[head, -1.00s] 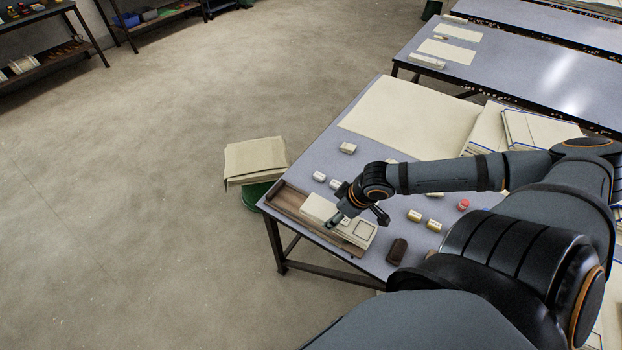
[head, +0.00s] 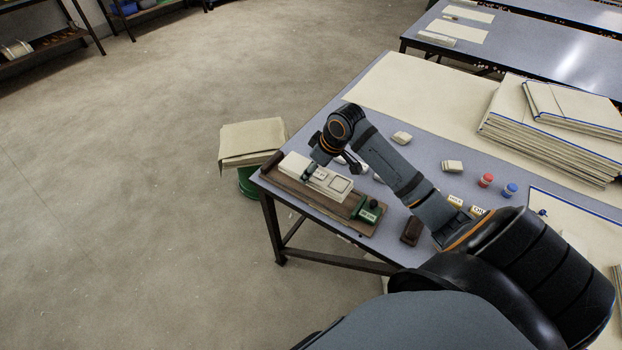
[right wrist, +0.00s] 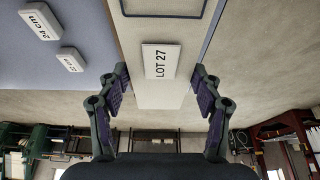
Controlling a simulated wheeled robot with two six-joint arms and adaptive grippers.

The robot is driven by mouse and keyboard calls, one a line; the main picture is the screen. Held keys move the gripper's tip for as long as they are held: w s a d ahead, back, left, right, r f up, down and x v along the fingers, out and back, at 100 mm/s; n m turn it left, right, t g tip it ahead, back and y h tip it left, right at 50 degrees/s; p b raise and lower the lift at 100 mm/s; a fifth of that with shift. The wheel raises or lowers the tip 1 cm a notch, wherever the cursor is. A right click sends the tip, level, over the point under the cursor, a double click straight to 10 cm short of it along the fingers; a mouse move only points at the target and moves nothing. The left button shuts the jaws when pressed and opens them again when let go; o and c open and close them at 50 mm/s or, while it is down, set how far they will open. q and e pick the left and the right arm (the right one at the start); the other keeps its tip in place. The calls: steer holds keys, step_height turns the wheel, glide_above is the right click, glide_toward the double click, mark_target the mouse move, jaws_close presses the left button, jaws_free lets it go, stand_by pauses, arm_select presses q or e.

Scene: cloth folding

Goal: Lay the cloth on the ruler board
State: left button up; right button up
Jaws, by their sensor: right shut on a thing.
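The cloth (head: 340,184) is a narrow cream folded strip with a rectangle outlined on its near end. It lies along or just above the brown ruler board (head: 325,207) at the table's left corner. Whether it touches the board cannot be told. A green block (head: 368,209) stands at the board's right end, clear of the cloth. My left gripper is not in view.
A stool with folded cloth (head: 252,143) stands beside the table's left end. Small white blocks (head: 401,138), red and blue pots (head: 486,180) and a dark brown block (head: 412,231) sit on the table. Stacked cloths (head: 550,130) lie at the right.

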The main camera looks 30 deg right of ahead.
mark_target(325, 175)
steer(key=shift+w+f, duration=0.45)
steer(key=shift+f, duration=0.05)
steer(key=shift+w+f, duration=0.15)
steer(key=shift+f, duration=1.65)
steer(key=shift+f, duration=0.1)
steer(key=o, duration=1.2)
steer(key=p+v, duration=0.1)
steer(key=v, duration=1.1)
steer(key=shift+p, duration=0.4)
